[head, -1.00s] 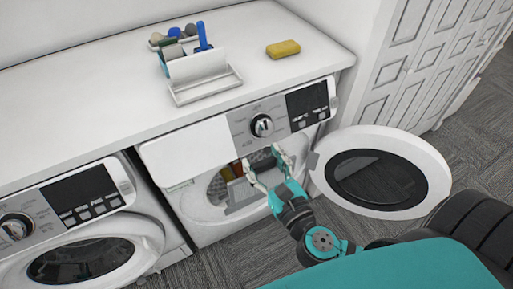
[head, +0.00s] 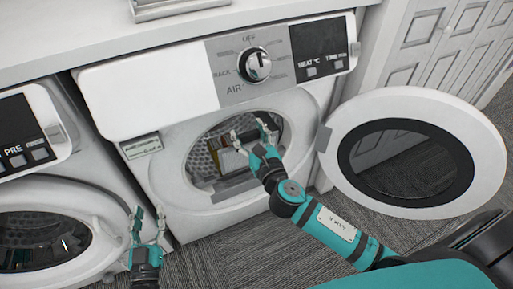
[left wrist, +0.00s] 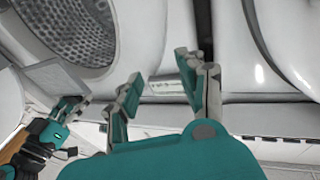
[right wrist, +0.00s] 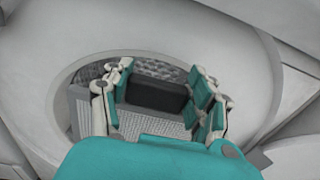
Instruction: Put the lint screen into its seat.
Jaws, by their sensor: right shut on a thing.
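The lint screen (right wrist: 155,95) shows in the right wrist view as a dark bar with grey mesh below it, between the fingers of my right gripper (right wrist: 160,92). In the head view that gripper (head: 252,132) is at the opening of the right machine, shut on the screen, which is mostly hidden there. In the left wrist view a grey flat panel (left wrist: 55,78) is beside the right gripper. A grey strip (head: 235,188) lies along the lower edge of the opening; I cannot tell the seat clearly. My left gripper (head: 149,222) is open and empty, in front of the machines.
The machine's round door (head: 480,150) stands open at the right. Brown and reddish items (head: 232,162) lie in the drum opening. A second machine (head: 60,205) with a shut door is at the left. Carpet (head: 225,240) is clear in front.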

